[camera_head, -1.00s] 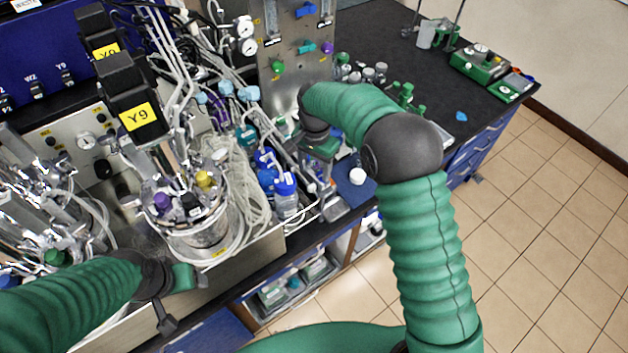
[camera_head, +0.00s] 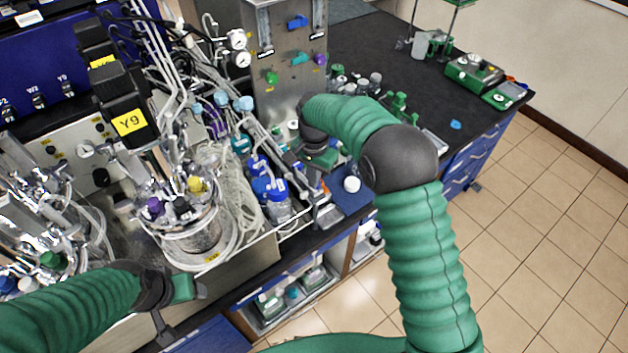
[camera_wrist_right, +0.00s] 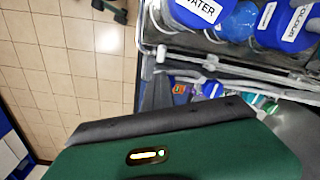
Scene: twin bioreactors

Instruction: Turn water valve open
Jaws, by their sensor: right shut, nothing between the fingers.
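I cannot tell which is the water valve. My right gripper (camera_head: 318,170) is low in front of the panel, apart from the knobs and beside blue-capped bottles; it is shut and empty, its tips partly hidden. In the right wrist view, a blue cap labelled WATER (camera_wrist_right: 200,10) is at the top. My left gripper (camera_head: 180,300) is at the lower left; its finger gap is unclear.
A glass bioreactor vessel (camera_head: 190,225) with tubing stands left of my right gripper. Blue-capped bottles (camera_head: 278,205) stand near the bench edge. A small white-topped item (camera_head: 352,184) is right of my right gripper. The dark bench (camera_head: 385,60) has free room behind.

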